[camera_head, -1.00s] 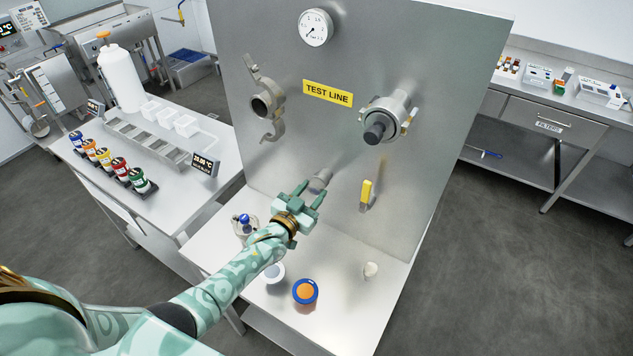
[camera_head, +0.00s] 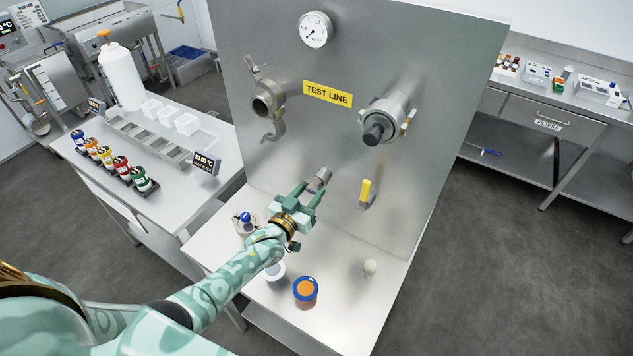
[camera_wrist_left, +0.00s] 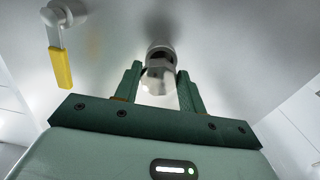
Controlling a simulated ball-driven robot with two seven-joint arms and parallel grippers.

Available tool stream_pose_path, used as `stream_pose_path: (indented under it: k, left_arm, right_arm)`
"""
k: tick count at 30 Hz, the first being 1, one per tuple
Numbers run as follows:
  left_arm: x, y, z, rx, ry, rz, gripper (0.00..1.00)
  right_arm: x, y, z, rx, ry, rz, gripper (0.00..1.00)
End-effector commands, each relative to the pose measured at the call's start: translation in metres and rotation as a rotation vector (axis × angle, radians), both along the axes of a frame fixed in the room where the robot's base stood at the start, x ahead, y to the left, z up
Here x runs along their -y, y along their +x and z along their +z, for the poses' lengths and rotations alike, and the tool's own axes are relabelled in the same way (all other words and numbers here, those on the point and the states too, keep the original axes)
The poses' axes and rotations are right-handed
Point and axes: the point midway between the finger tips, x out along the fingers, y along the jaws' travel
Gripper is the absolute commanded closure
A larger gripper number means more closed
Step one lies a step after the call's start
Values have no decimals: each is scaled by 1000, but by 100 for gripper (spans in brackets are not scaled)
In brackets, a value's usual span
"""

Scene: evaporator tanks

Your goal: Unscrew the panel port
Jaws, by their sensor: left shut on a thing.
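The panel port (camera_head: 322,175) is a short silver metal fitting sticking out low from the steel panel. In the left wrist view its rounded, faceted end (camera_wrist_left: 159,80) lies between my two green fingers. My left gripper (camera_head: 312,190) is shut on this end, with one finger on each side; it also shows in the left wrist view (camera_wrist_left: 159,72). The fingers partly hide the port in the head view. My right gripper is not in view.
A yellow-handled valve (camera_head: 366,193) sits right of the port. An orange-and-blue round container (camera_head: 305,291), a white cup (camera_head: 274,271) and a small pale piece (camera_head: 370,267) stand on the bench (camera_head: 335,312). A clamp fitting (camera_head: 265,103) and capped pipe (camera_head: 382,127) project above.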

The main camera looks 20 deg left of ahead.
Motion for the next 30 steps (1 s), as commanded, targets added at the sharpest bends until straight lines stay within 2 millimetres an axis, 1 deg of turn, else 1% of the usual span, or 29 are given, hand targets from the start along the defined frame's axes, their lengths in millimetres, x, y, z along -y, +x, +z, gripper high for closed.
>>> stream_pose_path:
  k: [13, 25, 30]
  left_arm:
    - [-2, -16, -3, -11, 4, 0, 100]
    - [-8, -53, -3, -12, 5, 0, 100]
    - [-9, -62, -4, -12, 4, 0, 100]
  right_arm:
    - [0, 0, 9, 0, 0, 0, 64]
    - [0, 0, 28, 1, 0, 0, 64]
    - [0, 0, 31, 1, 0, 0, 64]
